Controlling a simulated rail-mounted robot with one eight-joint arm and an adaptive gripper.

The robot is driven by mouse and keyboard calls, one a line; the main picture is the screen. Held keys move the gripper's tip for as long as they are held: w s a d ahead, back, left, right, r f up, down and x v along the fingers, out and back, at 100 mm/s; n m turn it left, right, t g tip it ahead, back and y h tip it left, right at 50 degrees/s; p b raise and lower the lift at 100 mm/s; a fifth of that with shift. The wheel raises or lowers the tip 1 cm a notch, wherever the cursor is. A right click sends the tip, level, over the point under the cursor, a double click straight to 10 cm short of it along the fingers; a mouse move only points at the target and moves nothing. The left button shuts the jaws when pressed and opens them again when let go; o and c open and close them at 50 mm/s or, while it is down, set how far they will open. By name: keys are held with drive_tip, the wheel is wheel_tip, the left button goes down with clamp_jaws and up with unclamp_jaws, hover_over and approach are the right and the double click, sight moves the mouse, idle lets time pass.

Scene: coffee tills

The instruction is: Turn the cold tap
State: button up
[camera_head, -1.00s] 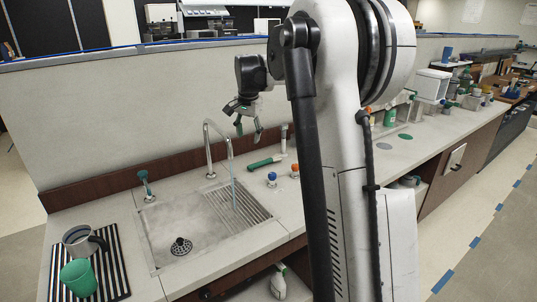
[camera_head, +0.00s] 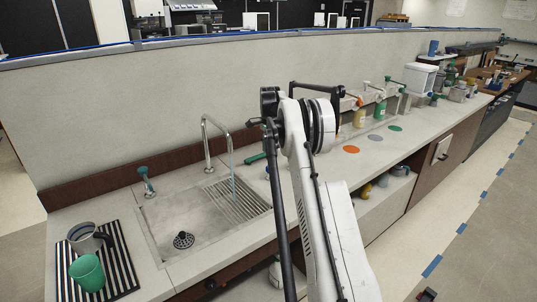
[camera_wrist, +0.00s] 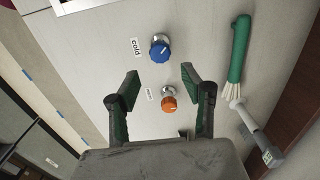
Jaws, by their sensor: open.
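The cold tap is a blue knob with a white mark (camera_wrist: 160,50), next to a label reading "cold" (camera_wrist: 136,48) in the wrist view. My gripper (camera_wrist: 159,76) is open and empty, with its two green-padded fingers apart. The blue knob appears just beyond the fingertips, between their lines, with no visible contact. An orange knob (camera_wrist: 169,103) appears between the fingers; its small label is hard to read. In the head view my arm hides the gripper and most of the tap area.
A green-handled brush (camera_wrist: 238,50) and a grey-white tool (camera_wrist: 255,130) lie right of the knobs in the wrist view. The head view shows the sink (camera_head: 165,225), the spout (camera_head: 206,140) with a pale blue streak below it, and a green cup (camera_head: 88,272) on a striped mat.

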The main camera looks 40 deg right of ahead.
sight(270, 166)
wheel_tip(270, 166, down, 9)
drive_tip(key=shift+r+b, duration=0.15)
drive_tip(key=shift+b, duration=1.05)
drive_tip(key=c, duration=0.7)
drive_tip(key=shift+o, duration=0.2)
drive_tip(key=m, duration=0.4)
drive_tip(key=shift+m, duration=0.3)
drive_tip(key=m, duration=0.3)
drive_tip(key=shift+m, duration=0.3)
drive_tip(key=o, duration=0.4)
drive_tip(key=shift+m, duration=0.4)
drive_tip(key=shift+c, duration=0.2)
drive_tip(key=o, duration=0.5)
